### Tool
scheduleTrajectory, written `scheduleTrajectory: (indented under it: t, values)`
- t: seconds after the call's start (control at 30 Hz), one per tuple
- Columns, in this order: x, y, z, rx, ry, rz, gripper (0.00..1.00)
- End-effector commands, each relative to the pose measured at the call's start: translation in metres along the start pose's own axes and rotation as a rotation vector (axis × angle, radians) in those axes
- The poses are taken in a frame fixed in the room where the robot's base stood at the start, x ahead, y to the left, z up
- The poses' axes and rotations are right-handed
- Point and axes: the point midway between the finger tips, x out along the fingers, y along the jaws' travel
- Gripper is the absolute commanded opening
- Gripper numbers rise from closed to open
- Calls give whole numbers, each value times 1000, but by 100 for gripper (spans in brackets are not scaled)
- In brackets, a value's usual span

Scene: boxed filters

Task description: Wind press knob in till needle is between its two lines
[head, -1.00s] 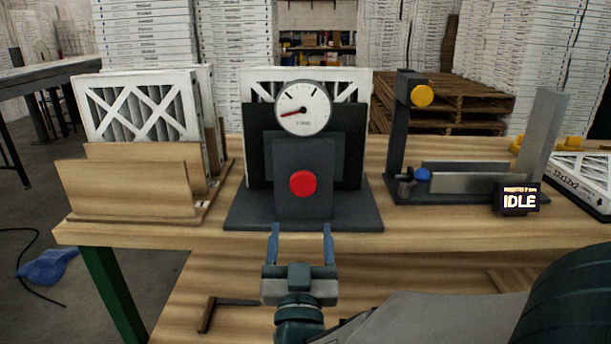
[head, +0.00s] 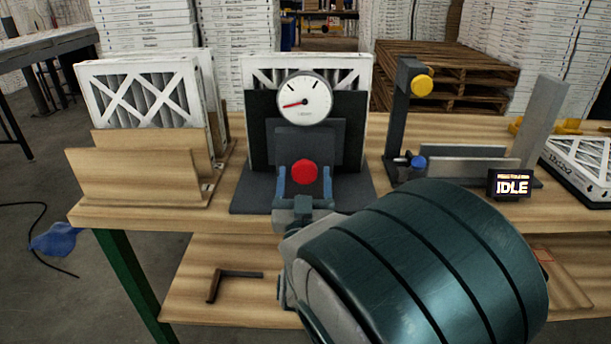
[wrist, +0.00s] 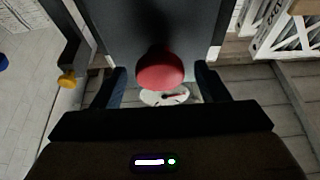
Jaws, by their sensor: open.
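The red press knob (head: 304,172) sits on the front of the dark press (head: 335,150) on the bench. Above it is a round white gauge (head: 304,98) with a red needle pointing left and slightly down; its two dark lines are near the top, and the needle lies outside them. My gripper (head: 304,184) is open, with one finger on each side of the knob. In the wrist view the knob (wrist: 160,71) is between the spread fingertips, with a gap visible on both sides. A filter stands upright behind the gauge.
A wooden rack with filters (head: 140,175) is at the left. At the right stand a dark fixture with a yellow knob (head: 421,86) and a blue knob (head: 418,162), a small screen reading IDLE (head: 512,184), and another filter (head: 582,165).

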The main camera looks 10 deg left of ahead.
Motion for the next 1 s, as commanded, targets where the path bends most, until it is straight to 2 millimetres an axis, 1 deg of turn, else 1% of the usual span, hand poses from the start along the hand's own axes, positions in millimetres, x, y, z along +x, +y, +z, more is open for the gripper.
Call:
scheduleTrajectory:
  t: [0.3,0.33,0.37,0.4,0.47,0.5,0.77,1.0]
  values:
    - [3,0,0,-1,0,0,68]
    - [3,0,0,-1,0,0,62]
    - [3,0,0,-1,0,0,54]
    - [3,0,0,-1,0,0,43]
    - [3,0,0,-1,0,0,26]
    - [3,0,0,-1,0,0,24]
    - [2,0,2,18,0,8,24]
    - [1,0,4,119,1,50,24]
